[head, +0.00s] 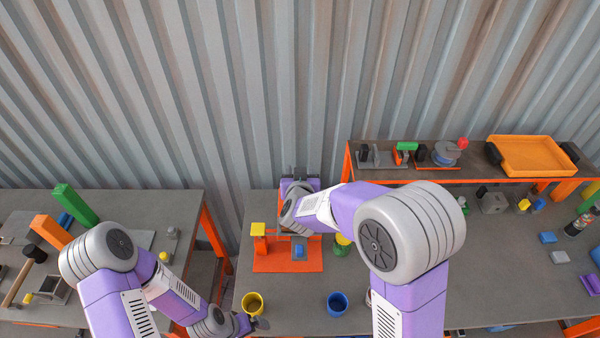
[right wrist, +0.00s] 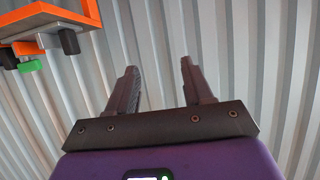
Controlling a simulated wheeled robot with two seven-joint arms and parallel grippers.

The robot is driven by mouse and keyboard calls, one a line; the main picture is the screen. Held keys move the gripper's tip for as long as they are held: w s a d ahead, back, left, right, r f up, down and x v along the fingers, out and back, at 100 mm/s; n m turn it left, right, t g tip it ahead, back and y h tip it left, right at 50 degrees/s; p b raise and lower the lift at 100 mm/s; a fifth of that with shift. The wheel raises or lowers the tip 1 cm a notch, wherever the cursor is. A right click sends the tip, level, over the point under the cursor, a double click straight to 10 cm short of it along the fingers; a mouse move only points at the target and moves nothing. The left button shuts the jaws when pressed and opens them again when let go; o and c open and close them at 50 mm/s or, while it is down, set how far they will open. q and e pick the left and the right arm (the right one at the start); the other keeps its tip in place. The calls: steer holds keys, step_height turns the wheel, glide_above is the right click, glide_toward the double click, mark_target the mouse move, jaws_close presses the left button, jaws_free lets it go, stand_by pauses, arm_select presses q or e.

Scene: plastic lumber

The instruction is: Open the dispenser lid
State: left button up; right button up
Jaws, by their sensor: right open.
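I cannot tell for sure which thing is the dispenser. An orange stand (head: 285,262) with a yellow-topped post (head: 258,234) and a blue part (head: 299,249) is on the middle table, partly hidden by my right arm. A green can with a yellow top (head: 341,247) is just right of it, also partly covered. My right gripper (head: 299,173) is beyond the stand, near the wall. In the right wrist view its fingers (right wrist: 158,67) are apart and empty, with only corrugated wall between them. My left gripper (head: 256,325) is low by the middle table's front edge; its fingers are too small to read.
A yellow cup (head: 252,303) and a blue cup (head: 337,303) stand near the front of the table (head: 290,322). A raised shelf (head: 460,176) at right holds an orange tray (head: 532,170). The left table (head: 120,205) carries blocks and a hammer. The corrugated wall is close behind.

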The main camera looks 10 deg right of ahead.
stand_by(0.3)
steer(key=v, duration=0.7)
steer(key=shift+s, duration=0.25)
steer(key=shift+r, duration=0.1)
